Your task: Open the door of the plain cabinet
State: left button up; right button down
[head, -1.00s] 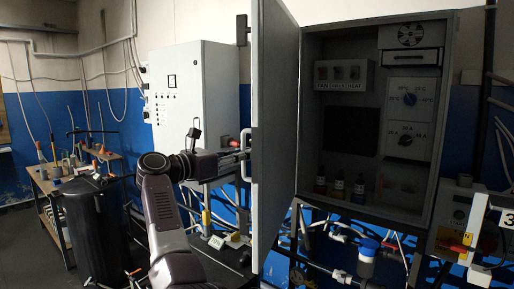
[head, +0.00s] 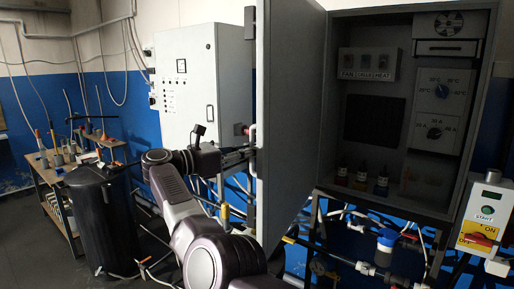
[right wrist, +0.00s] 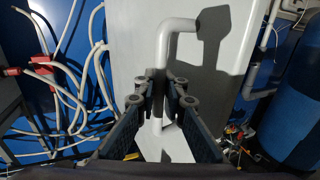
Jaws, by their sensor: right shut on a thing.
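The plain grey cabinet (head: 483,120) stands at the right of the head view with its interior exposed. Its door (head: 290,110) stands wide open, swung out to the left side and toward me. My right gripper (head: 246,153) is at the outer face of the door, near its free edge. In the right wrist view, the fingers (right wrist: 160,95) are shut on the pale bent bar handle (right wrist: 178,25), which stands off the door's pale outer face (right wrist: 135,50). The head view partly hides the fingertips at the door edge. My left gripper is not in view.
A second white cabinet (head: 190,75) with buttons is on the wall behind my arm. A black barrel (head: 100,215) and a workbench (head: 60,195) stand left.

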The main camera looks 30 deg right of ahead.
jog(key=shift+a+f, duration=0.15)
jog(key=shift+f, duration=0.1)
jog(key=c, duration=2.2)
grip_release()
jog(key=shift+o, duration=0.9)
jog(key=shift+a+r, duration=0.2)
jog(key=shift+a, duration=0.05)
jog(key=shift+d, duration=0.3)
